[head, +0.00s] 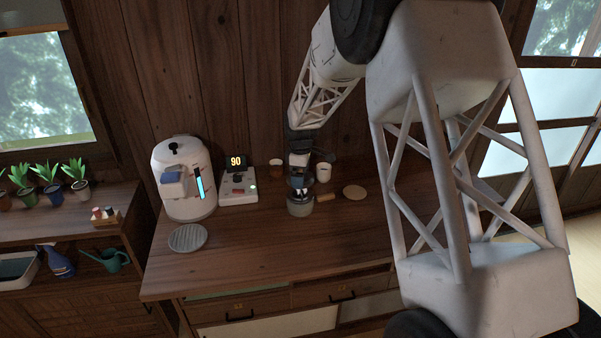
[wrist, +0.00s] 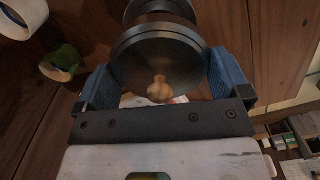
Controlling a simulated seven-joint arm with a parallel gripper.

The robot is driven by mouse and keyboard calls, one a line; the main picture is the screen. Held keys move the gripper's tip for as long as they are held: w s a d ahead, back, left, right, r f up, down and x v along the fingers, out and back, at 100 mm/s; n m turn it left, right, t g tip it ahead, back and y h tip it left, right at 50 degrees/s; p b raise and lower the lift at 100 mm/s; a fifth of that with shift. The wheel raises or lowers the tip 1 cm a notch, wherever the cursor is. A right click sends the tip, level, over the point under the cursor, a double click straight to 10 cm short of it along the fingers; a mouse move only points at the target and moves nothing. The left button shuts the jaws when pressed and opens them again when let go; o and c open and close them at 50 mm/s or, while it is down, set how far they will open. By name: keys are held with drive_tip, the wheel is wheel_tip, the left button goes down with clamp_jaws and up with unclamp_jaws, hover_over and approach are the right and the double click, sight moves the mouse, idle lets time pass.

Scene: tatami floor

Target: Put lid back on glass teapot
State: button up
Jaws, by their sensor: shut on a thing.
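My gripper (head: 299,184) is above the counter in the head view, its blue fingers on either side of a dark round lid. In the wrist view the gripper (wrist: 165,85) holds this lid (wrist: 150,55) by its rim, and a small wooden knob shows on it. A squat greyish round vessel (head: 300,206), which looks like the teapot, stands directly below the gripper in the head view. Part of a dark round shape shows behind the lid in the wrist view. The lid hides most of it, and I cannot tell whether the two touch.
A white mug (head: 325,171) and a brown cup (head: 276,169) stand behind the gripper. A round wooden coaster (head: 354,192) lies to its right. A white dispenser (head: 184,178) and a device reading 90 (head: 238,186) stand left. The counter's front is clear beyond a grey round mat (head: 187,238).

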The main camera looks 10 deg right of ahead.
drive_tip(key=shift+f, duration=2.55)
drive_tip(key=shift+f, duration=0.2)
idle(0.8)
drive_tip(key=o, duration=0.5)
drive_tip(key=shift+r, duration=0.1)
drive_tip(key=shift+r, duration=3.4)
clamp_jaws()
